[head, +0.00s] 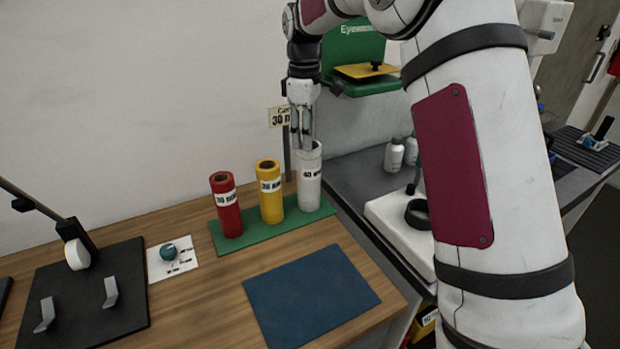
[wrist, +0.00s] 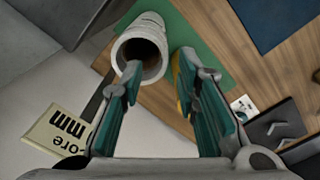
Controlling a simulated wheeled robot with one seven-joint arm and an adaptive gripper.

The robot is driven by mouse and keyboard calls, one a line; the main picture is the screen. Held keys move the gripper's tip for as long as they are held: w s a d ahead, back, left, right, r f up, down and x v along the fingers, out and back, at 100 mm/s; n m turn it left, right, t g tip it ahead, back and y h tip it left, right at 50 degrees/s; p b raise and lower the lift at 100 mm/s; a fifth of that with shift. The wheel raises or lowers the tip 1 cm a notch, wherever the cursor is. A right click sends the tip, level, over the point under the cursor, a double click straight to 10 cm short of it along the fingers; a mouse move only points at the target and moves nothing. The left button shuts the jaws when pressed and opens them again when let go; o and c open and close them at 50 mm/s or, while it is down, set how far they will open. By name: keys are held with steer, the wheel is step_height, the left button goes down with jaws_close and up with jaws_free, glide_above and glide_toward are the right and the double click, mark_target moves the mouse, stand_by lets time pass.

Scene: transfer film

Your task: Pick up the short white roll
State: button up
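A white roll (head: 310,180) with a dark-lettered label stands upright at the right end of a green mat (head: 238,244). My gripper (head: 303,143) points down at its top rim. In the wrist view, the roll (wrist: 153,28) shows its open bore toward me. My gripper's fingers (wrist: 159,62) are apart with nothing clamped between them. The left finger overlaps the roll's near rim and the right finger is right of the roll. I cannot tell whether either finger touches it.
A yellow roll (head: 271,195) and a red roll (head: 227,208) stand left of the white one on the mat. A sign (head: 281,117) on a post is behind. A blue mat (head: 310,295) lies clear in front.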

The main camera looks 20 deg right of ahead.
mark_target(307, 176)
steer(key=f+p, duration=0.2)
steer(key=f, duration=1)
steer(key=shift+d+f, duration=0.1)
steer(key=shift+d, duration=0.1)
jaws_close()
steer(key=shift+w, duration=0.1)
